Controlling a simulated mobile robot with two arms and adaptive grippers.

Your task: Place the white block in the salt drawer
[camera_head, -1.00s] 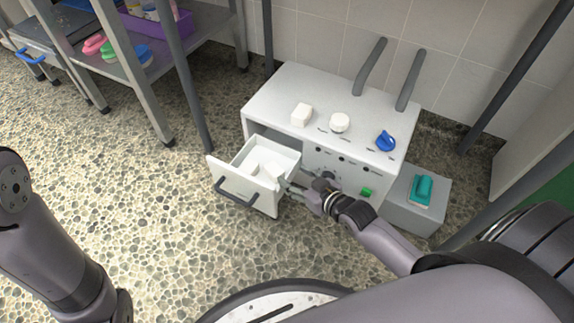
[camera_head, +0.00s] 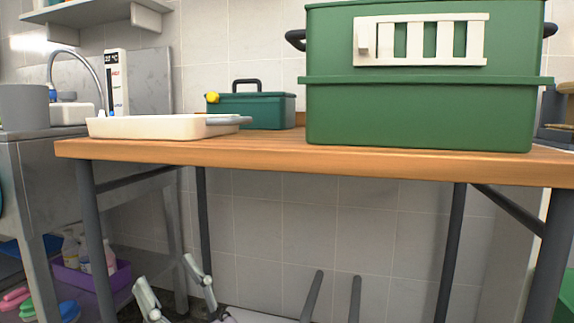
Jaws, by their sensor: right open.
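My right gripper (camera_head: 163,270) shows at the bottom left of the head view. Its two pale fingers point up and stand well apart, with nothing seen between them. The white machine (camera_head: 262,315) with the drawer shows only as a sliver of its top at the bottom edge. The drawer and the white block are out of view. My left gripper is not in view.
A wooden-topped table (camera_head: 250,154) crosses the view above the gripper. It carries a white tray (camera_head: 160,127), a teal toolbox (camera_head: 258,109) and a large green crate (camera_head: 420,115). Two grey pipes (camera_head: 312,296) rise below it. A purple bin (camera_head: 95,276) stands at lower left.

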